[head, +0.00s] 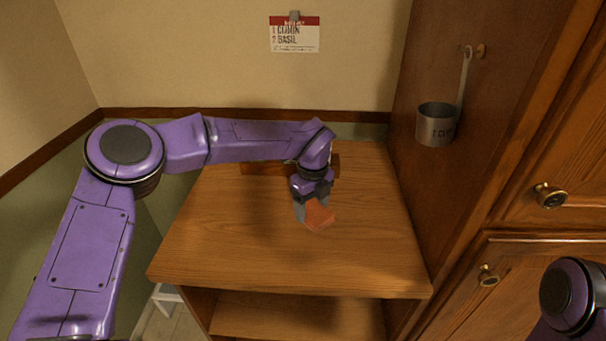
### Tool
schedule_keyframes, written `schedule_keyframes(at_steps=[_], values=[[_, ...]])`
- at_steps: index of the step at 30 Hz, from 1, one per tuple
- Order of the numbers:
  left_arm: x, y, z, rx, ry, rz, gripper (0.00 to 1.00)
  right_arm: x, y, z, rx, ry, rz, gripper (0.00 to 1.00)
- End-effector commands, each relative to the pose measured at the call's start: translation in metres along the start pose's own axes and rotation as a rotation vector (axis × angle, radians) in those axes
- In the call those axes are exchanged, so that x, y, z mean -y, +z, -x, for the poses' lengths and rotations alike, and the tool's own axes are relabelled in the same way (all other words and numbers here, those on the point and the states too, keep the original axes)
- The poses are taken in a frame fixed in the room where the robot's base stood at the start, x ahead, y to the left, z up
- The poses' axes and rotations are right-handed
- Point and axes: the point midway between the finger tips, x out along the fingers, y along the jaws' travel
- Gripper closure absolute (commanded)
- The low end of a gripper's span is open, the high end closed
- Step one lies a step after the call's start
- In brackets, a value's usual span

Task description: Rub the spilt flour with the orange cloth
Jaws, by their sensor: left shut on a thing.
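My left gripper (308,210) points down over the middle of the wooden counter (240,245). It is shut on the orange cloth (320,216), a small folded piece at its fingertips. The cloth is at or just above the counter top; I cannot tell if it touches. I see no spilt flour on the bare wood; any under the cloth or behind my gripper is hidden. Of my right arm only a purple part shows at the lower right corner; its gripper is out of view.
A brown wooden block or ledge (262,168) lies at the back of the counter behind my left arm. A cabinet side with a hanging measuring cup (436,124) bounds the right. A note (295,36) hangs on the back wall. The counter's front and right are clear.

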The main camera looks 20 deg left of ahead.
Motion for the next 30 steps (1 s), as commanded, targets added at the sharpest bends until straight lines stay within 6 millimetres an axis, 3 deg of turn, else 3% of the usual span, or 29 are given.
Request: schedule_keyframes(at_steps=[5,21,30], values=[[0.0,0.001,0.027,0.001,-0.002,0.001,0.6,-0.001,-0.005,0.011,0.0,0.0,0.0,0.57],[-0.001,0.002,0.074,0.001,-0.002,0.002,0.6,-0.004,-0.016,0.04,0.0,0.0,0.0,0.57],[-0.001,0.001,0.082,0.0,-0.001,0.002,0.6,-0.004,-0.018,0.043,0.0,0.0,0.0,0.57]])
